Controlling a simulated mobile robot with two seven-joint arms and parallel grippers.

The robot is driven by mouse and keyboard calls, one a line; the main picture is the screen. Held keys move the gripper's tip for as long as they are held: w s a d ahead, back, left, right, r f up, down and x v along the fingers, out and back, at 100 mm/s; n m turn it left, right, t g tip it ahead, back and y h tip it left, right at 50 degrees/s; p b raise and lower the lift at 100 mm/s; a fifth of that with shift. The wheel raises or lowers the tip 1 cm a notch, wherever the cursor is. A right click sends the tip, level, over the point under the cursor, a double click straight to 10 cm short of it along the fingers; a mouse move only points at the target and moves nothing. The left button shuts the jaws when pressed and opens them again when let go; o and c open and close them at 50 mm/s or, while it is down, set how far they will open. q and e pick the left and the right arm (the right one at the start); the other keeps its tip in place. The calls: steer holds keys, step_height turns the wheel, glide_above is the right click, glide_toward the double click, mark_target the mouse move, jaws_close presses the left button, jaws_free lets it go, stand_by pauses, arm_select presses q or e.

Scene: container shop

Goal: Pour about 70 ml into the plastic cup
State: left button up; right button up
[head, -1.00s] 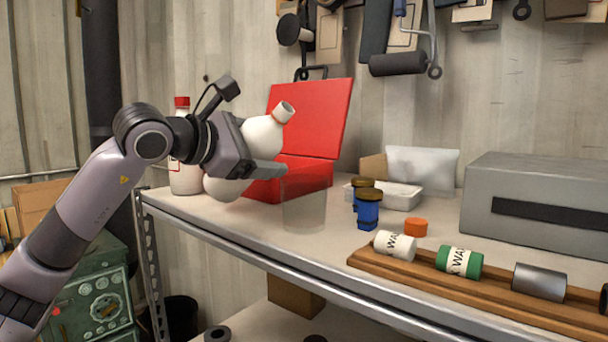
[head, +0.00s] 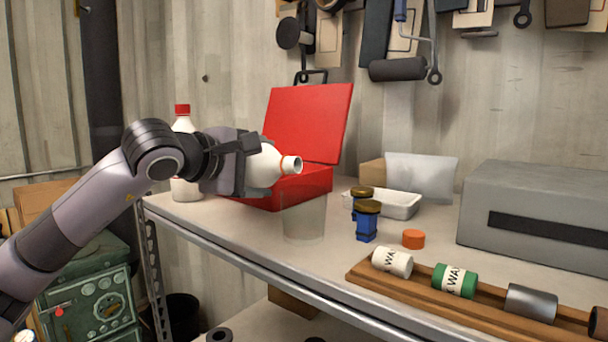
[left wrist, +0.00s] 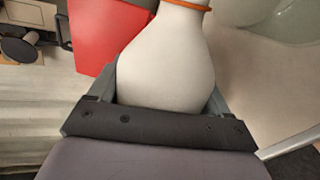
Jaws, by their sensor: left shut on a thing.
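My left gripper (head: 250,168) is shut on a white bottle (head: 262,167) and holds it above the workbench, tipped nearly level with its open mouth to the right. In the left wrist view the bottle (left wrist: 168,68) sits between the fingers, with an orange ring at its neck. The clear plastic cup (head: 303,220) stands upright on the bench, below and slightly right of the mouth; it also shows in part in the left wrist view (left wrist: 262,15). No stream is visible, and I cannot tell the cup's level. My right gripper is not in view.
A second white bottle with a red cap (head: 183,188) stands behind my arm. An open red toolbox (head: 310,125) is behind the cup.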

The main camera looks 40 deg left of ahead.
arm_select(q)
steer(key=shift+r+m+y+p, duration=0.3)
steer(key=shift+r+m+p, duration=0.35)
steer(key=shift+p, duration=0.1)
steer(key=shift+d+r+m+y+p, duration=0.15)
steer(key=shift+r+m+y+p, duration=0.25)
steer(key=shift+r+m+p, duration=0.55)
steer(key=shift+a+f, duration=0.2)
steer(key=shift+a+r+p, duration=0.1)
steer(key=shift+a+p, duration=0.25)
stand_by(0.3)
steer(key=shift+r+p, duration=0.25)
steer(key=shift+p, duration=0.1)
stand_by(0.8)
steer(key=shift+d+r+m+y, duration=0.15)
steer(key=shift+r+m+y, duration=0.25)
steer(key=shift+m, duration=0.2)
stand_by(0.5)
